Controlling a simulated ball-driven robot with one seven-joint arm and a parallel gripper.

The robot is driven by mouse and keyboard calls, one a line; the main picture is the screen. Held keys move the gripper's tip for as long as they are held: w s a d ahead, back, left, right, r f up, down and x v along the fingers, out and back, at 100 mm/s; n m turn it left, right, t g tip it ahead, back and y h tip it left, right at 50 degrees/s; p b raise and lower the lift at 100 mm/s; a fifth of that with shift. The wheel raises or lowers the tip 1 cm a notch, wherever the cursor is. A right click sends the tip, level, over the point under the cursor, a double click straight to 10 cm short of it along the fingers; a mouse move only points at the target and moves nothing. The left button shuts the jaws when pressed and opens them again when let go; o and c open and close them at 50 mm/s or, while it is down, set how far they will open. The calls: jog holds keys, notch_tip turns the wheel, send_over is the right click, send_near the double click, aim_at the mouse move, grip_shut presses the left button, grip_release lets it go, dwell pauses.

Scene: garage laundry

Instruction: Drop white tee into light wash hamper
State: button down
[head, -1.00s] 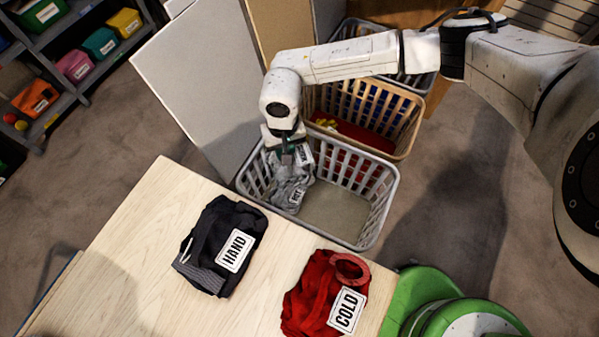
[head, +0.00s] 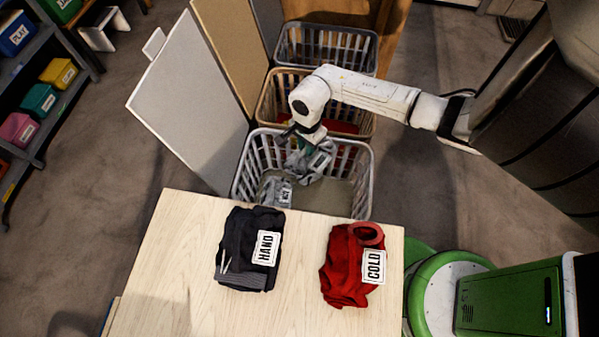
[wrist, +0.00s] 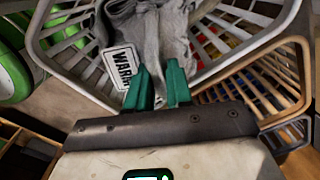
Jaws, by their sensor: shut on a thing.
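My gripper (head: 306,141) is shut on a pale grey-white garment (head: 318,161), which I take for the white tee. Its tag reads WARM in the wrist view, where the cloth (wrist: 150,25) hangs beyond the green fingers (wrist: 159,78). The garment hangs over the nearest hamper (head: 364,183), a light grey slatted basket, toward its back middle. Another pale grey garment (head: 272,187) with a tag lies inside at the left. I cannot tell whether the held cloth touches the basket or that garment. No hamper label is readable.
A wooden table (head: 185,250) in front holds a dark garment tagged HAND (head: 240,240) and a red one tagged COLD (head: 342,275). A tan hamper (head: 268,105) and a grey hamper (head: 330,35) stand behind. Upright panels (head: 190,100) border the left.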

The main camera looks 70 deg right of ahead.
jog(key=shift+f+b, duration=2.25)
jog(key=shift+f, duration=0.5)
jog(key=shift+r, duration=0.1)
jog(key=c, duration=0.9)
grip_release()
jog(key=shift+c, duration=0.2)
notch_tip(320, 180, up, 11)
jog(key=shift+f, duration=0.1)
